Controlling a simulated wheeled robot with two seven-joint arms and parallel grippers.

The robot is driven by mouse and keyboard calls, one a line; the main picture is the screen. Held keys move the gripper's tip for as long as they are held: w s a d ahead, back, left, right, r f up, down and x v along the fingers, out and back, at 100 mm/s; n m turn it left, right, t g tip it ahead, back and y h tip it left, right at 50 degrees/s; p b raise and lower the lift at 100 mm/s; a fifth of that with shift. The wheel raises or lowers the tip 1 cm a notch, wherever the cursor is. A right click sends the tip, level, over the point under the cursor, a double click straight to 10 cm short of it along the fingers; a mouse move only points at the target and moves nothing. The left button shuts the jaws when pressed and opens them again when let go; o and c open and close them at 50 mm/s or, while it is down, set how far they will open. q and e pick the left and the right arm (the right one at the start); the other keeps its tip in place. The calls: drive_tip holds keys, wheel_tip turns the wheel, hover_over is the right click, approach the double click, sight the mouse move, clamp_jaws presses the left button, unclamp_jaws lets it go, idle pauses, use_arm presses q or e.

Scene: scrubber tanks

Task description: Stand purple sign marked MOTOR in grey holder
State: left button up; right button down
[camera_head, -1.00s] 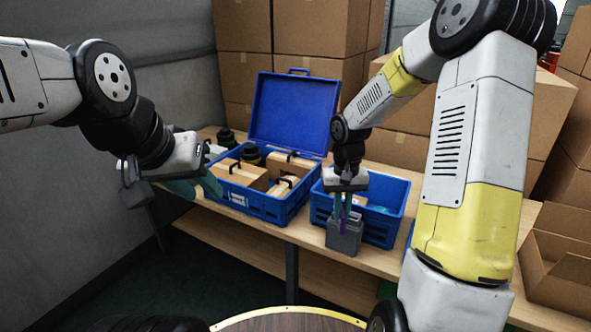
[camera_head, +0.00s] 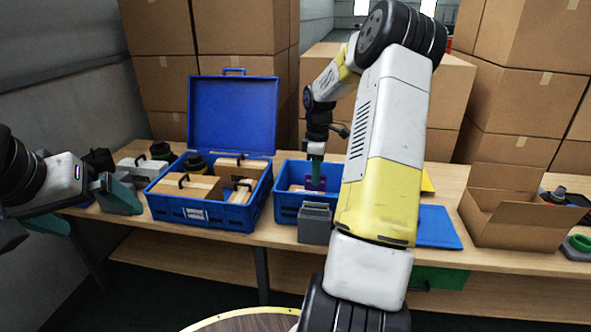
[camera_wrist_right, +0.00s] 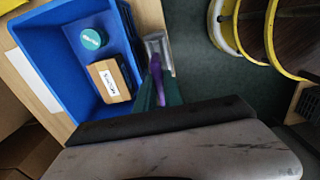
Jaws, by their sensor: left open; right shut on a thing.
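The purple sign (camera_head: 316,184) is clamped between the teal fingers of my right gripper (camera_head: 316,176), in front of the blue bin's interior. Its lettering cannot be read. The grey holder (camera_head: 315,223) stands at the table's front edge, before the bin, just below the sign in the head view. In the right wrist view the sign (camera_wrist_right: 157,80) is a thin purple strip between the fingers, with the grey holder (camera_wrist_right: 158,48) just beyond. I cannot tell whether they touch. My left gripper (camera_head: 92,212) is open and empty at the far left.
The open blue bin (camera_head: 285,207) holds a labelled wooden block (camera_wrist_right: 110,79) and a teal-capped round item (camera_wrist_right: 91,39). A blue case (camera_head: 205,213) with raised lid stands left. An open cardboard box (camera_head: 510,225) and blue panel (camera_head: 437,228) are right.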

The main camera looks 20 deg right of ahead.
sight(316, 191)
drive_tip(key=shift+d+f, duration=0.1)
drive_tip(key=shift+f, duration=2.85)
drive_tip(key=shift+f, duration=0.35)
drive_tip(key=shift+f, duration=0.35)
drive_tip(key=shift+f, duration=0.75)
drive_tip(key=c, duration=0.5)
unclamp_jaws()
drive_tip(key=shift+r, duration=0.15)
idle(0.5)
drive_tip(key=shift+r, duration=3.4)
